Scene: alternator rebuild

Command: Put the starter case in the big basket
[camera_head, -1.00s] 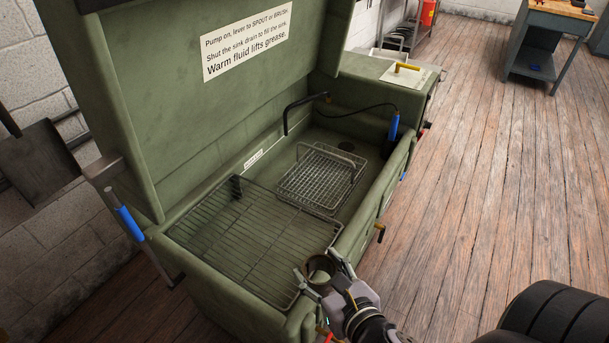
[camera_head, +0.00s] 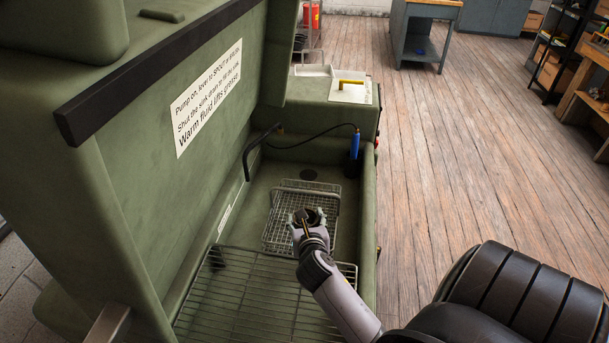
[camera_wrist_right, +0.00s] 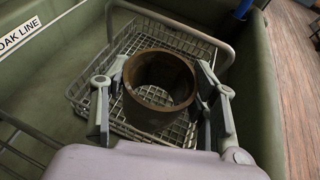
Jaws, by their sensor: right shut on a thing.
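The starter case (camera_wrist_right: 160,88) is a short, dark, rusty open cylinder. My right gripper (camera_head: 307,216) is shut on it, with one finger on each side, as the right wrist view shows (camera_wrist_right: 160,100). In the head view the case is small and mostly hidden by the gripper. The big wire basket (camera_head: 275,238) stands in the green sink, with its handle raised at the far side; it also shows in the right wrist view (camera_wrist_right: 82,92). The case is over the basket's area; I cannot tell whether it touches the mesh. My left gripper is not in view.
A wire rack (camera_head: 240,300) covers the near part of the washer sink. A black spout (camera_head: 257,145) and a blue-handled brush on a hose (camera_head: 354,146) are at the far end. The raised lid (camera_head: 150,130) stands on the left. Open wooden floor lies to the right.

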